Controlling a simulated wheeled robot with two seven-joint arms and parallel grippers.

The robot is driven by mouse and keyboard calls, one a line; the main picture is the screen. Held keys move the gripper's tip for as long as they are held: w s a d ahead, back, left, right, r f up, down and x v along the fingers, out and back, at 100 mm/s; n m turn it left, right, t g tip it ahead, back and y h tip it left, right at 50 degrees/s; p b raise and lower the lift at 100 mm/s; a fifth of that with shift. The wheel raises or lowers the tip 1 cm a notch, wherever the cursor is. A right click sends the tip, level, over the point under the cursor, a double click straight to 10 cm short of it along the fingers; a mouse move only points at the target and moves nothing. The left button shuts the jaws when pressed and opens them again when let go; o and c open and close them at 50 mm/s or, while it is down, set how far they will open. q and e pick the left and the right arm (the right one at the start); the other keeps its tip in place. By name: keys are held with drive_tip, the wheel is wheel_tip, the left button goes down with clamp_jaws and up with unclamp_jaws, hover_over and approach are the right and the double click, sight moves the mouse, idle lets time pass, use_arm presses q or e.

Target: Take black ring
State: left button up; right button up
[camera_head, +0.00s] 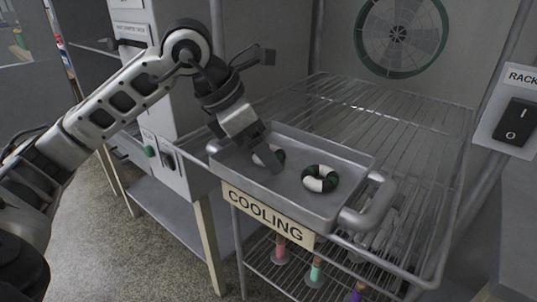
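A metal tray (222,158) labelled COOLING sits on a wire rack. In it lie two rings with dark green, almost black, and white sections. The right ring (320,179) is fully visible. The left ring (278,153) is partly hidden behind my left gripper (272,163). My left gripper points down into the tray, with its fingertip at or in front of the left ring. I cannot tell whether it touches or holds that ring, or whether its fingers are apart. No plain black ring shows. My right gripper is not in view.
The wire rack (400,120) is bare behind the tray. A tray handle (368,208) sticks out at right. A fan (401,38) is on the back wall and a RACK switch (515,122) at right. Coloured items (315,272) hang or stand below. A grey cabinet (160,165) stands left.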

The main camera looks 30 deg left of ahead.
use_arm(q)
drive_tip(key=c, duration=1)
drive_tip(key=shift+r, duration=0.1)
drive_tip(key=shift+c, duration=0.2)
